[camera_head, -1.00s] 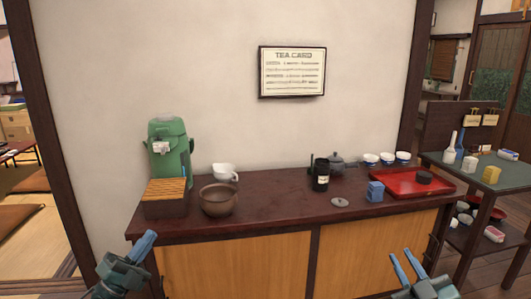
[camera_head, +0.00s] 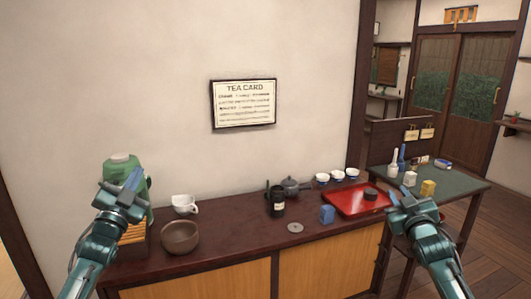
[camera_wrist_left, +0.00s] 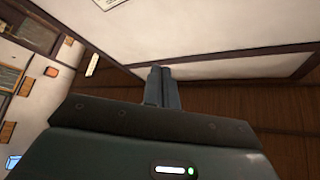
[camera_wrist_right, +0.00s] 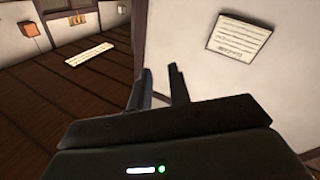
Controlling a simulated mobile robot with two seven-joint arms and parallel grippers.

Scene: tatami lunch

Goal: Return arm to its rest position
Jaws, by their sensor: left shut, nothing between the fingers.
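My left gripper (camera_head: 133,178) is raised at the left, in front of the green dispenser (camera_head: 118,163), and hides part of it. Its fingers lie together with nothing between them, as the left wrist view (camera_wrist_left: 164,84) shows. My right gripper (camera_head: 398,192) is raised at the right, in front of the gap between the counter and the side table. Its two fingers stand apart and empty in the right wrist view (camera_wrist_right: 161,85). Both forearms point upward from the bottom of the head view.
A green-topped side table (camera_head: 455,180) stands right. A tea card (camera_head: 243,103) hangs above.

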